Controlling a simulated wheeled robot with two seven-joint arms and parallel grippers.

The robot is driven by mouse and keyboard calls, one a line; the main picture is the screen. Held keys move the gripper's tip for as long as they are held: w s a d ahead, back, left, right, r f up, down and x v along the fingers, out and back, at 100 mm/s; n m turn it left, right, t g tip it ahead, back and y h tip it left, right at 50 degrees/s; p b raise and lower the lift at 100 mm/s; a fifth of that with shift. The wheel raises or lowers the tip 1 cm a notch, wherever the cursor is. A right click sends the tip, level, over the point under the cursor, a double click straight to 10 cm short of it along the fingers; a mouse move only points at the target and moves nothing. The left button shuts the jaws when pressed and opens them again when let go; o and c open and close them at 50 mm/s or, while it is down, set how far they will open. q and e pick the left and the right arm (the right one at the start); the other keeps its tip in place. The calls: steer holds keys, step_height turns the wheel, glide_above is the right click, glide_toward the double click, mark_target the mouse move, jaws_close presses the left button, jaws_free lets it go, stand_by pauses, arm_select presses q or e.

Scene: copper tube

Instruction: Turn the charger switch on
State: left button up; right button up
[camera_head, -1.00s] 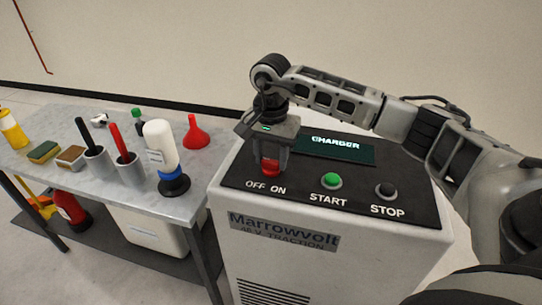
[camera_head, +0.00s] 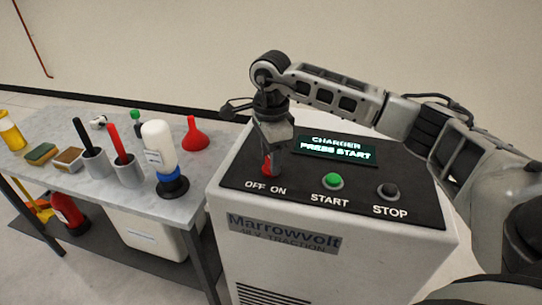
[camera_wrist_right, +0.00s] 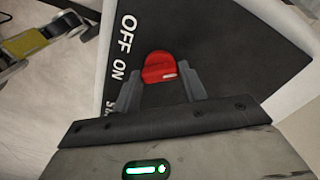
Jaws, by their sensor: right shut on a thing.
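The charger (camera_head: 332,210) is a white cabinet with a black sloped top panel. Its red rotary switch knob (camera_head: 265,167) sits above the OFF and ON labels at the panel's left; the knob (camera_wrist_right: 158,68) also shows in the right wrist view with a short white mark. My right gripper (camera_head: 272,168) reaches down from above and is shut on the knob; its fingers (camera_wrist_right: 160,88) flank it in the wrist view. The display (camera_head: 336,148) reads CHARGER, PRESS START. My left gripper is not in view.
A green START button (camera_head: 333,181) and a black STOP button (camera_head: 387,190) are on the same panel. To the left, a grey table (camera_head: 60,180) bears a white bottle (camera_head: 160,146), a red funnel (camera_head: 194,134), sponges and brush holders.

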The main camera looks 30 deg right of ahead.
steer(key=shift+m, duration=0.7)
steer(key=o, duration=1)
step_height(320, 180, up, 16)
